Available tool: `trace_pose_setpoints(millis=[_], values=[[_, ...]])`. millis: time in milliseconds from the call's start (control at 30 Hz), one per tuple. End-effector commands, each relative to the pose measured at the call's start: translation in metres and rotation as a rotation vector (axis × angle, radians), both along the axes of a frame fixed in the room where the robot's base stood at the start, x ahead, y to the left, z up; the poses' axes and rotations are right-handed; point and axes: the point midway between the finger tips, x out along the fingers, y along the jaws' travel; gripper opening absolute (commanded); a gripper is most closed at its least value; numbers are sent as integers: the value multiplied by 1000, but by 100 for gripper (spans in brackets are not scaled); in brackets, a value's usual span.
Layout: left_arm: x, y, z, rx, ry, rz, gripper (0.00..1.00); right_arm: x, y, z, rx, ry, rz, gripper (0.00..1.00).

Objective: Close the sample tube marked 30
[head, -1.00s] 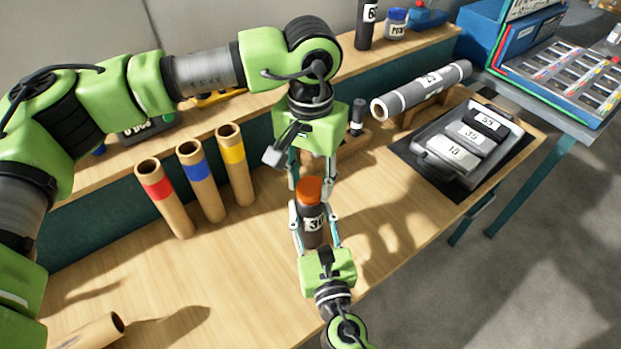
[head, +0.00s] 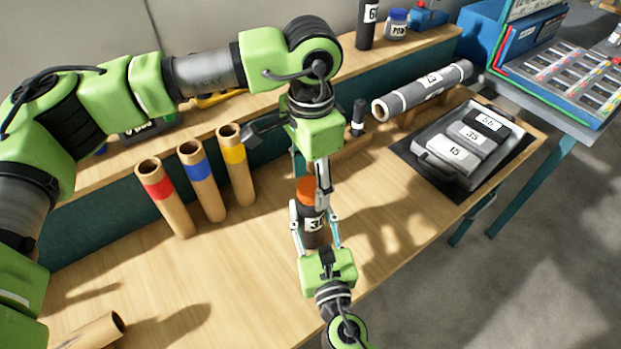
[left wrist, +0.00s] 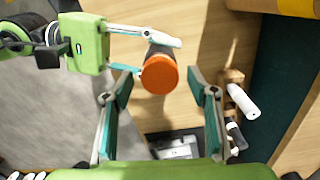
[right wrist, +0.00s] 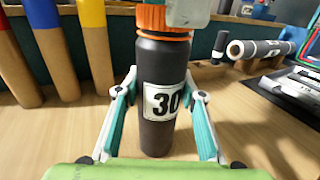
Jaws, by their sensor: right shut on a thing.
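The dark sample tube marked 30 (head: 311,235) stands upright above the bench, its white label showing in the right wrist view (right wrist: 160,101). Its orange cap (head: 305,190) sits at the tube's top; I cannot tell how tight it is. My right gripper (head: 315,222) is shut on the tube's body from the front, one finger on each side. My left gripper (head: 312,188) points down from above, its fingers open on either side of the cap (left wrist: 159,75). In the left wrist view, gaps show between cap and fingers. One left finger hides part of the cap in the head view.
Three cardboard tubes with red (head: 157,188), blue (head: 197,172) and yellow (head: 233,155) bands stand at left. A grey roll (head: 425,90) lies on a wooden stand behind. A tray (head: 432,158) with numbered boxes is at right. The bench between is clear.

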Motion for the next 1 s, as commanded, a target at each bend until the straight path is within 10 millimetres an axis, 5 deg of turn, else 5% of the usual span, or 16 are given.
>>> trace_pose_setpoints(millis=[233,567,1000], values=[[0,0,5,0,-1,1,53,0,0,-1,0,2,0,0],[0,0,43,0,0,1,53,0,0,-1,0,2,0,0],[0,0,45,1,0,65,50,0,0,-1,0,1,0,0]])
